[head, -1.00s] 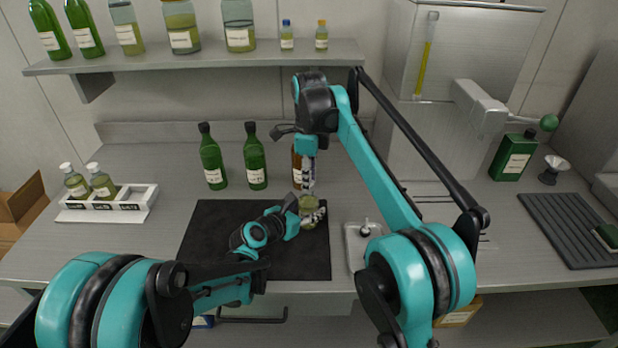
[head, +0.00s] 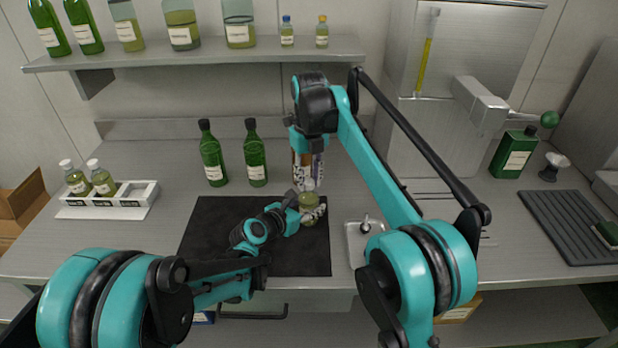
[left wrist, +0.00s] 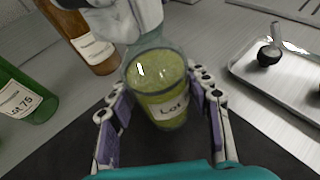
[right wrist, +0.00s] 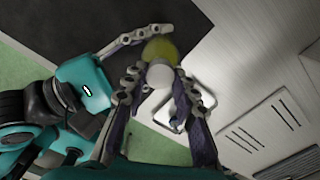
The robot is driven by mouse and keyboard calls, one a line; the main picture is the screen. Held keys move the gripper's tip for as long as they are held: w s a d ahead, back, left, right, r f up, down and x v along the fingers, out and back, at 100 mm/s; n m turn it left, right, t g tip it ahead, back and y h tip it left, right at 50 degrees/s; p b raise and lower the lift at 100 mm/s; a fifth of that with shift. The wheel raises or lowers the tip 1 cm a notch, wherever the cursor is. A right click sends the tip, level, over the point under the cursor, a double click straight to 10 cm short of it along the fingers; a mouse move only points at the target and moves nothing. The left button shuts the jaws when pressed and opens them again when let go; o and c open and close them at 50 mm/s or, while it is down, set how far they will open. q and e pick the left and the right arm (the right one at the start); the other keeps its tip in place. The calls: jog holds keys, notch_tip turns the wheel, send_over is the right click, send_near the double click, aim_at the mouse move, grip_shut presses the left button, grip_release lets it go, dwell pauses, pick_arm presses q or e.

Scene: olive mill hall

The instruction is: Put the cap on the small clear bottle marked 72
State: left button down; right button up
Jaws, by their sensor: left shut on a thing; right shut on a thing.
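The small clear bottle (head: 308,207) with yellow-green liquid is upright over the dark mat (head: 215,235). Its label in the left wrist view (left wrist: 168,112) starts with "Lot"; the number is unreadable. My left gripper (head: 312,213) is shut around the bottle's body, one finger on each side. My right gripper (head: 308,178) is directly above the bottle, pointing down, shut on the white cap (right wrist: 160,75). In the right wrist view the cap is in line with the bottle (right wrist: 160,48). The fingers hide the bottle's mouth, so I cannot tell whether cap and neck touch.
A brown bottle (left wrist: 85,40) stands close behind. Two green bottles (head: 212,158) (head: 255,158) stand behind the mat. A metal tray (head: 352,252) with a small dark-based item is to the right. A white rack (head: 135,200) holds two capped bottles at left.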

jog(key=o, duration=0.7)
jog(key=shift+r, duration=2.3)
jog(key=shift+c, duration=0.3)
